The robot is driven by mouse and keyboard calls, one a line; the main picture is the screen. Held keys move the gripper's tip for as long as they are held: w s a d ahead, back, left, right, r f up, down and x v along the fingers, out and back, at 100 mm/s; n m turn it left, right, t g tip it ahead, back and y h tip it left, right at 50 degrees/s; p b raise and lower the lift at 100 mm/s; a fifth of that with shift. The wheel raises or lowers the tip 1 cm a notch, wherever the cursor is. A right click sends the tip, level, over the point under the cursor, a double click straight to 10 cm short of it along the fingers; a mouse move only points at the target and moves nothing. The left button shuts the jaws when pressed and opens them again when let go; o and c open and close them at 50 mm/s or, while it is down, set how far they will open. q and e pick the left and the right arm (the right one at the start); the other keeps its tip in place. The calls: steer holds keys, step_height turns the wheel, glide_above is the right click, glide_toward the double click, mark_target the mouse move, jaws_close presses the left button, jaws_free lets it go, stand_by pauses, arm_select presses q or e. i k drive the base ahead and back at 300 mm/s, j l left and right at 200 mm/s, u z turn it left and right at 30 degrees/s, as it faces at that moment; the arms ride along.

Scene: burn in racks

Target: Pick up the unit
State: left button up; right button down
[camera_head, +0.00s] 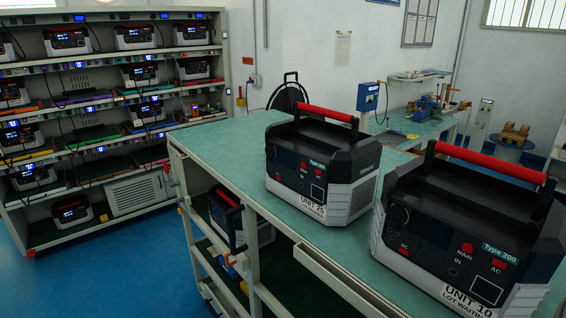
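Two units stand upright on the green bench top. The nearer unit (462,232) is at the right, black and light grey with a red handle bar, labelled UNIT 10, Type 200, LOT WAITING; the right picture edge cuts off part of it. A further unit (236,218) with a red handle sits on the shelf under the bench, partly hidden by the bench frame. Neither of my grippers shows in the head view.
The green bench (225,148) has free room on its left part. A rack (95,125) with several similar units, screens lit, stands at the left. A blue box (368,97) and a workbench with a vice (425,107) are at the back. Blue floor (120,265) lies open at lower left.

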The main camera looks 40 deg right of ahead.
mark_target(422, 225)
steer(key=z, duration=2.1)
